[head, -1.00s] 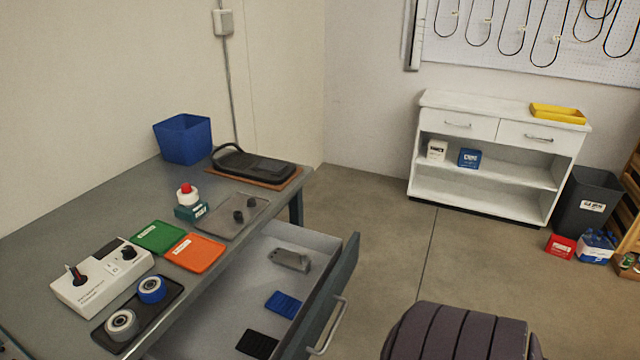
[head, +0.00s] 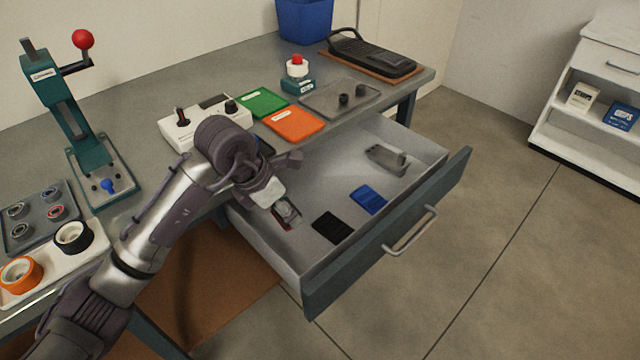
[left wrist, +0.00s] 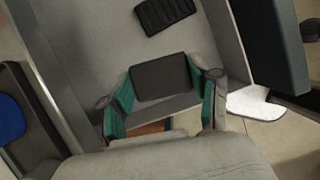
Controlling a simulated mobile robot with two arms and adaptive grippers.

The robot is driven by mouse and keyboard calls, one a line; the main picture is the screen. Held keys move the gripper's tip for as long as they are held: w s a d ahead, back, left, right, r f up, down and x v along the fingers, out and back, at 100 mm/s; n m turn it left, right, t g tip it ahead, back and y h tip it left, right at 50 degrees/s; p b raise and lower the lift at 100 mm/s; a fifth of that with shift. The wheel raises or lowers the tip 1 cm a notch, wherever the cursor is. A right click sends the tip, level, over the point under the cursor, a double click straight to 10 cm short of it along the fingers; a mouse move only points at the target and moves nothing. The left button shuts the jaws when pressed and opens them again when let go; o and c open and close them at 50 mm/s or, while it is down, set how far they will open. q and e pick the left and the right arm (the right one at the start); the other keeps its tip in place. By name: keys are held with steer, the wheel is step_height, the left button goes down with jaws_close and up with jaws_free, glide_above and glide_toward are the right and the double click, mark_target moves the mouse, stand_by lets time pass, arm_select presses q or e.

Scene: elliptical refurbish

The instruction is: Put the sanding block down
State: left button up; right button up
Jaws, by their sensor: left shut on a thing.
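My left gripper (left wrist: 162,88) is shut on a dark, flat-topped block, which I take to be the sanding block (left wrist: 160,78). The block sits between the teal finger pads in the left wrist view. In the head view the gripper (head: 286,212) points down into the near left corner of the open drawer (head: 325,275), and the arm and hand mostly hide the block. I cannot tell whether the block touches the drawer floor. My right gripper is in neither view.
The drawer also holds a black ribbed pad (head: 332,227), a blue pad (head: 368,199) and a grey piece (head: 387,157). Its middle floor is bare. On the bench are a white control box (head: 190,128), green (head: 263,102) and orange (head: 294,122) plates, and a teal lever press (head: 75,120).

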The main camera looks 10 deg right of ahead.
arm_select(q)
steer(key=shift+w+d+f+n, duration=0.25)
steer(key=shift+d+n, duration=0.1)
steer(key=shift+n, duration=0.15)
steer(key=shift+w+d+f+n, duration=0.1)
steer(key=shift+f+n, duration=0.2)
glide_above(297, 241)
steer(key=a, duration=0.1)
steer(key=f, duration=0.5)
steer(key=shift+s+f, duration=0.15)
steer(key=shift+s, duration=0.25)
steer(key=shift+t, duration=0.3)
steer(key=shift+f, duration=2)
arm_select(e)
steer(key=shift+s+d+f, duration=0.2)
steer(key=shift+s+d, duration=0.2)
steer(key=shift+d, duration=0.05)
arm_select(q)
steer(key=shift+f, duration=0.1)
steer(key=o, duration=1.3)
steer(key=shift+c, duration=0.2)
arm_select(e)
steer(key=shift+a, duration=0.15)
